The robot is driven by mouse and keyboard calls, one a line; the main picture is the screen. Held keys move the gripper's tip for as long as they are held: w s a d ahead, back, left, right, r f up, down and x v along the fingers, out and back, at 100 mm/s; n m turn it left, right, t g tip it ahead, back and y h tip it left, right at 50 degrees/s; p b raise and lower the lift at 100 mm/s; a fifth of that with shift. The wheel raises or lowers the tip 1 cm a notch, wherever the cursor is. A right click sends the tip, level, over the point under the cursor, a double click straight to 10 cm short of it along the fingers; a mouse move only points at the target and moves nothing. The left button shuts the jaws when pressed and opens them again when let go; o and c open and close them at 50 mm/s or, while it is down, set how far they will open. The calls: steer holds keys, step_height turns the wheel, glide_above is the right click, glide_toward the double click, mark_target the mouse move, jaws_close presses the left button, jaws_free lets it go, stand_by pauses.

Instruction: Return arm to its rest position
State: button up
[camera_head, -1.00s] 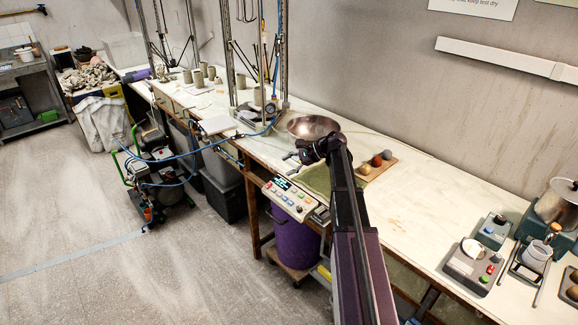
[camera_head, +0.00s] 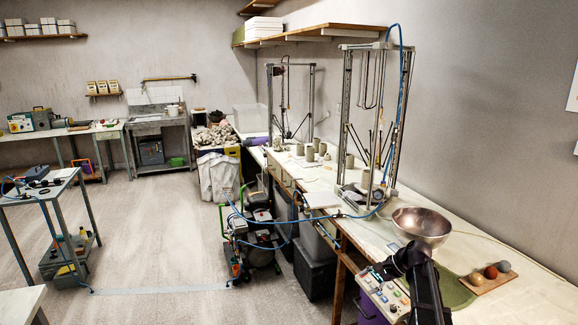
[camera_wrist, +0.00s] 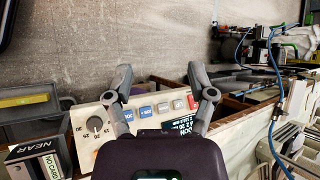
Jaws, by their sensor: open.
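My arm (camera_head: 425,290) reaches in from the lower right of the head view. Its dark end is near the front edge of the long bench, by the control panel (camera_head: 383,297) with coloured buttons. In the wrist view my gripper (camera_wrist: 160,76) is open, its two grey fingers spread with nothing between them. The panel also shows there (camera_wrist: 150,112), with a knob, blue, grey and red buttons and a small lit display, behind and below the fingers. I cannot tell the exact gap between fingers and panel.
A metal bowl (camera_head: 421,226), a green mat (camera_head: 455,291) and a wooden board with several balls (camera_head: 490,282) lie near my arm. Tall frames (camera_head: 345,120) stand farther along the bench. A compressor (camera_head: 258,232) stands on the floor. The floor at left centre is open.

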steer(key=s+a+f+n+g+h, duration=0.1)
steer(key=s+a+n+h, duration=0.3)
steer(key=s, duration=0.5)
steer(key=s+a+f+n+g+h, duration=0.1)
steer(key=s+a+f+n+h, duration=0.3)
steer(key=s+n, duration=0.4)
steer(key=shift+s+a+g, duration=0.3)
steer(key=shift+s+a, duration=0.15)
steer(key=shift+s, duration=0.8)
stand_by(0.5)
steer(key=shift+c, duration=1)
steer(key=shift+s, duration=0.2)
